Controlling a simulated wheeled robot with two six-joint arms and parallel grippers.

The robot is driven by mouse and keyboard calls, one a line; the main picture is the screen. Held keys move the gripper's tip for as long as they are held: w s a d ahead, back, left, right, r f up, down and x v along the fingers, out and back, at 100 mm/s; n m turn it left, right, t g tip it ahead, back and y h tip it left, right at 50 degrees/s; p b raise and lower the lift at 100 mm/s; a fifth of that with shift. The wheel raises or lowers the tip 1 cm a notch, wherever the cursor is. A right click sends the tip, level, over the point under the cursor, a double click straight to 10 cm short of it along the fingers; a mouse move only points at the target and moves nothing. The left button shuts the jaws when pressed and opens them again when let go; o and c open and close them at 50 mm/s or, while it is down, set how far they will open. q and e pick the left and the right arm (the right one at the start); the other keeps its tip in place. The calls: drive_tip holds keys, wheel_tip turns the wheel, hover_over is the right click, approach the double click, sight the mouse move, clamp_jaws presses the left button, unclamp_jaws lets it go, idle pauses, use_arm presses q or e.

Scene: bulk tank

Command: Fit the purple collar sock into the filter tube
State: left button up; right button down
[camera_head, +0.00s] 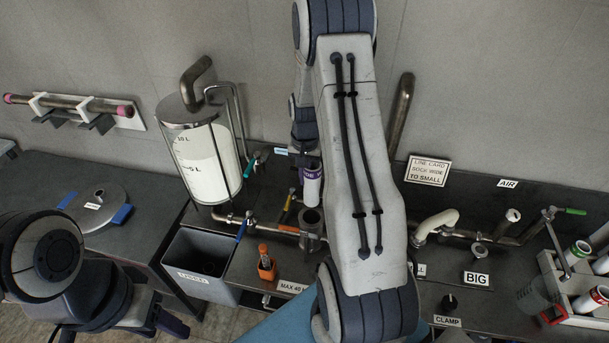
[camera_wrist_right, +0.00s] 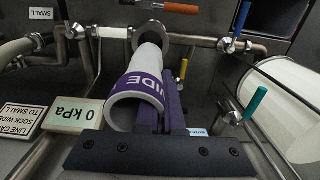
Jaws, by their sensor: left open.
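The sock (camera_head: 312,185) is white with a purple collar. It hangs upright above the open filter tube (camera_head: 311,220) in the head view. In the right wrist view the sock (camera_wrist_right: 145,80) shows its collar marked "WIDE", and its far end is by the round mouth of the filter tube (camera_wrist_right: 151,36); I cannot tell whether it has entered. My right gripper (camera_wrist_right: 165,115) is shut on the sock at the collar; in the head view my right arm hides part of this gripper. My left gripper (camera_head: 166,316) is open and empty at the lower left, away from the sock.
A clear vessel (camera_head: 205,160) of white liquid stands left of the tube. A rack (camera_head: 590,295) of socks is at the right. The gauge (camera_wrist_right: 75,115) reads 0 kPa.

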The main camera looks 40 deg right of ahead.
sight(306, 191)
drive_tip(key=shift+s, duration=0.1)
drive_tip(key=shift+f, duration=0.15)
wheel_tip(306, 191, down, 4)
drive_tip(key=b, duration=0.3)
drive_tip(key=shift+s, duration=0.15)
drive_tip(key=shift+f+b, duration=0.6)
drive_tip(key=shift+f, duration=0.15)
idle(0.8)
drive_tip(key=shift+f+b, duration=3.25)
drive_tip(key=shift+f, duration=1.35)
drive_tip(key=c, duration=1)
unclamp_jaws()
